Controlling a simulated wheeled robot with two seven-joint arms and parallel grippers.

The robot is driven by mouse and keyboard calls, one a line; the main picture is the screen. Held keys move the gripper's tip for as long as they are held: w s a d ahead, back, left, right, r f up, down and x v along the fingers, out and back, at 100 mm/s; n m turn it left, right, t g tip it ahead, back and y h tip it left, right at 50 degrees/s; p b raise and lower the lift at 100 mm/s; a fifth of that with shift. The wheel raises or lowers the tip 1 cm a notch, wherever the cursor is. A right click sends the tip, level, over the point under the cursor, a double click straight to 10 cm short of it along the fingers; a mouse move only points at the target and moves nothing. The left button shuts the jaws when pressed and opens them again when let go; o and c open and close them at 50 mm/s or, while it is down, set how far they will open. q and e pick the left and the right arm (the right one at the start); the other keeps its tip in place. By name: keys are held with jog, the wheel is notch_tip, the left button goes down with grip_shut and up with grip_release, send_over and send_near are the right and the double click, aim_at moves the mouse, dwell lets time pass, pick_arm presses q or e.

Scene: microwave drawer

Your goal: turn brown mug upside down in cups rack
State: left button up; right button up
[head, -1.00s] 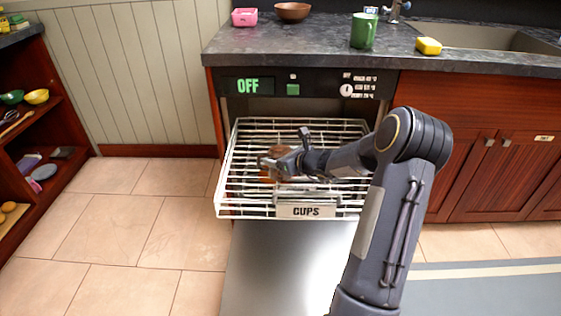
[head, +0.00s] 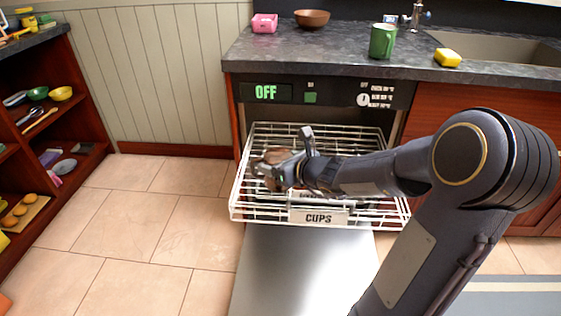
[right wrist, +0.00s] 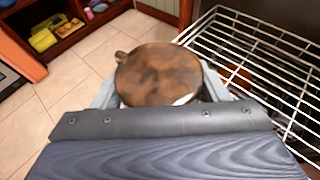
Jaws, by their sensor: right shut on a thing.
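The brown mug (head: 271,165) is in my right gripper (head: 284,172), over the left part of the pulled-out cups rack (head: 319,218) in the head view. In the right wrist view the brown mug (right wrist: 158,75) shows a round, closed-looking brown face, with its handle at the upper left. The right gripper (right wrist: 160,90) has a finger on each side of it. The wire cups rack (right wrist: 265,60) lies to the right of the mug there. I cannot tell whether the mug touches the wires. My left gripper is not in view.
The dishwasher door (head: 295,270) is open below the rack. A green mug (head: 382,41), yellow sponge (head: 447,57), pink box (head: 264,23) and brown bowl (head: 312,18) stand on the counter. The tiled floor left of the rack is clear.

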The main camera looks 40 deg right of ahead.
jog(key=shift+r+p, duration=3.3)
jog(key=shift+r, duration=1)
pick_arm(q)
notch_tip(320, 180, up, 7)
pick_arm(e)
jog(key=shift+f, duration=0.1)
jog(key=shift+w+d+f, duration=0.15)
pick_arm(q)
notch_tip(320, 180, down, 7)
jog(key=b, duration=0.7)
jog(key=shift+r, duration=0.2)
pick_arm(e)
jog(key=w+d+f, duration=0.3)
jog(key=d+f, duration=0.2)
jog(key=f, duration=0.2)
jog(key=w+d+f, duration=0.4)
jog(key=d+f, duration=0.2)
jog(key=f, duration=0.1)
jog(key=shift+w+f, duration=0.15)
jog(key=shift+f, duration=0.2)
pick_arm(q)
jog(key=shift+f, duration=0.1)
pick_arm(e)
notch_tip(320, 180, down, 8)
jog(key=b, duration=0.8)
jog(key=shift+r, duration=0.2)
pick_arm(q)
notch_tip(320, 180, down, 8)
